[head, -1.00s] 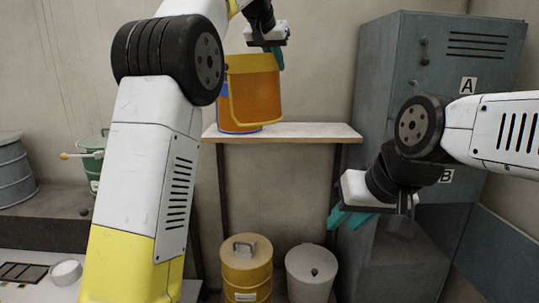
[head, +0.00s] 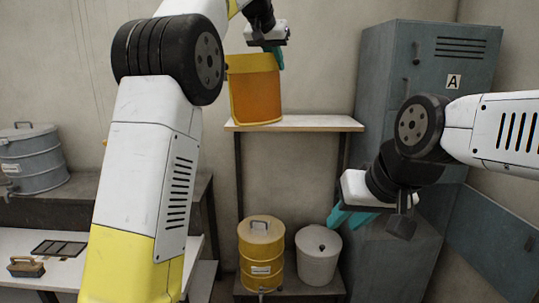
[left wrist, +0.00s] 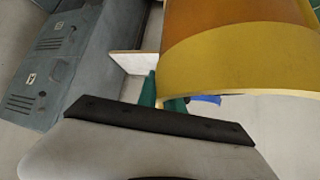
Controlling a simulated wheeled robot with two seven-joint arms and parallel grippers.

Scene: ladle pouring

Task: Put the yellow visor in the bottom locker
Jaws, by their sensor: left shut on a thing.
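The yellow visor (head: 255,92), an amber curved shield with a yellow band, hangs from my left gripper (head: 278,58) in the head view. It fills the upper right of the left wrist view (left wrist: 240,45). My left gripper is shut on its upper right edge. The grey-blue locker cabinet (head: 385,95) stands at the right, its upper door marked A (head: 453,82) closed.
A wall shelf (head: 310,124) lies behind the visor. A yellow canister (head: 261,250) and a pale bin (head: 318,255) stand below it. A grey drum (head: 32,160) is at the left. A blue panel (head: 495,235) stands low at the right.

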